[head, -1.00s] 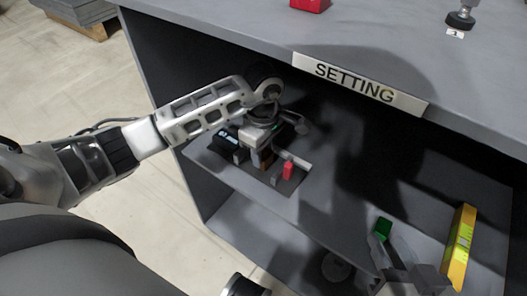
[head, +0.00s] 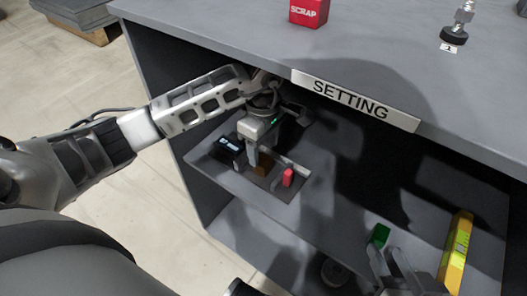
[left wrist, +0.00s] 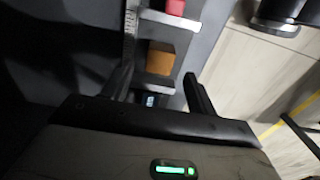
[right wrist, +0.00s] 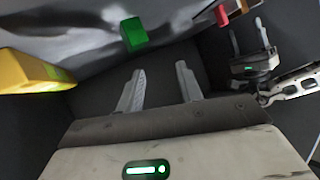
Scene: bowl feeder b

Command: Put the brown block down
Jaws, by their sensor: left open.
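The brown block (head: 263,165) rests on the shelf fixture inside the bench, between a dark device and a red block. It also shows in the left wrist view (left wrist: 160,59), ahead of the fingertips and apart from them. My left gripper (head: 256,158) is open, with its fingers spread (left wrist: 160,88) and nothing between them. In the head view it partly overlaps the block. My right gripper (right wrist: 160,78) is open and empty, low at the right in the head view (head: 388,262), near a green block (right wrist: 133,34).
The red block (head: 288,177) stands beside the brown one. The black device (head: 228,150) with a display is on the other side. A yellow level (head: 456,250) leans at the right. The bench top with the SETTING label (head: 350,100) overhangs the shelf. A red SCRAP box (head: 309,11) is on top.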

